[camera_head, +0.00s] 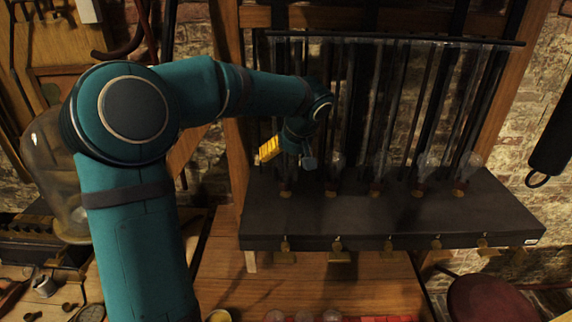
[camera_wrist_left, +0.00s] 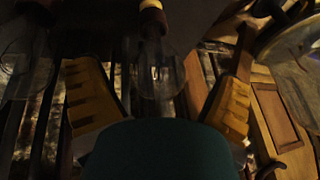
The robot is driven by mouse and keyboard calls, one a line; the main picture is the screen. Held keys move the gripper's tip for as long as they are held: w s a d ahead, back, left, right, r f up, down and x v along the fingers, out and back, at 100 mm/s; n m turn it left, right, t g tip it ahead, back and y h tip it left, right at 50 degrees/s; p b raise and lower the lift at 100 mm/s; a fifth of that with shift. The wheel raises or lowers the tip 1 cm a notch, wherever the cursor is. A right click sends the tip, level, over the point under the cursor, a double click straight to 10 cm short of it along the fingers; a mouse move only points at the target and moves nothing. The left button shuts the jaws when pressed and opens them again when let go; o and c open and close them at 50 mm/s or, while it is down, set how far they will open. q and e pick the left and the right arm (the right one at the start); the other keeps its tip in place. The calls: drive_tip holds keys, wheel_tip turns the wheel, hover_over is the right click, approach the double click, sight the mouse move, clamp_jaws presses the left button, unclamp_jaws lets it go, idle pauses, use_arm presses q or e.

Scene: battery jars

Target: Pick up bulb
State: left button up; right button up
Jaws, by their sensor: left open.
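A row of several clear glass bulbs stands upright on the dark shelf (camera_head: 390,215), each on a small brass-coloured base. The leftmost bulb (camera_head: 286,178) is just below my left gripper (camera_head: 286,154) in the head view. My left gripper is open, with yellow finger pads. In the left wrist view, which looks upside down, a bulb (camera_wrist_left: 155,78) with its brass-coloured base lies between the spread pads, with a gap on both sides. No grip on it shows. Another bulb (camera_wrist_left: 18,55) is at the left there. My right gripper is not in view.
Dark vertical rods and a crossbar (camera_head: 400,38) rise behind the bulbs. A large glass vessel (camera_head: 48,165) is at the left, partly behind my arm. More round glass tops (camera_head: 303,316) show at the lower edge. The wooden table (camera_head: 310,282) has bare room below the shelf.

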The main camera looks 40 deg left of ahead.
use_arm(q)
drive_tip(key=shift+x, duration=1.2)
drive_tip(key=c, duration=1.1)
drive_tip(key=shift+o, duration=0.2)
drive_tip(key=shift+r, duration=0.1)
drive_tip(key=shift+r, duration=0.1)
